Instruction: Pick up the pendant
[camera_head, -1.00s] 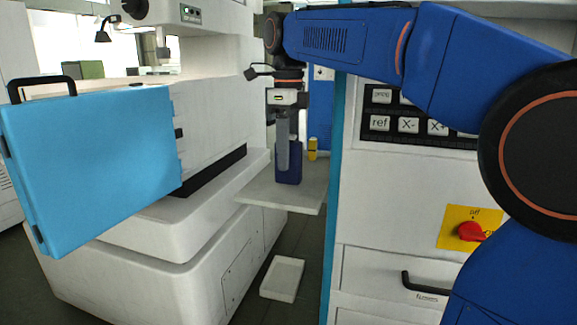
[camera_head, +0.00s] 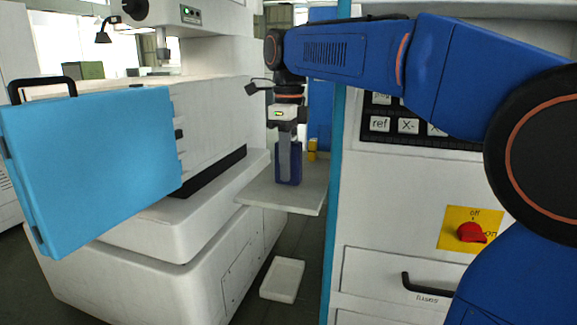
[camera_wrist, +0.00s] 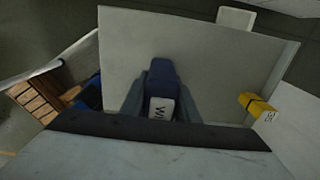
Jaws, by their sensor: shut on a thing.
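The pendant appears to be the dark blue upright block (camera_head: 294,165) on a pale grey shelf (camera_head: 265,194). In the wrist view the pendant (camera_wrist: 162,72) has a white, partly readable face near its lower end. My gripper (camera_head: 284,168) points down from above and is shut on the pendant, one finger at each side in the wrist view (camera_wrist: 161,95). The pendant still appears to rest on the shelf. Its far side is hidden in the head view.
A small yellow object (camera_head: 313,149) stands at the shelf's back right, also in the wrist view (camera_wrist: 257,104). A white machine (camera_head: 220,200) is left of the shelf and a control cabinet (camera_head: 400,200) right. A white tray (camera_head: 282,279) lies on the floor below.

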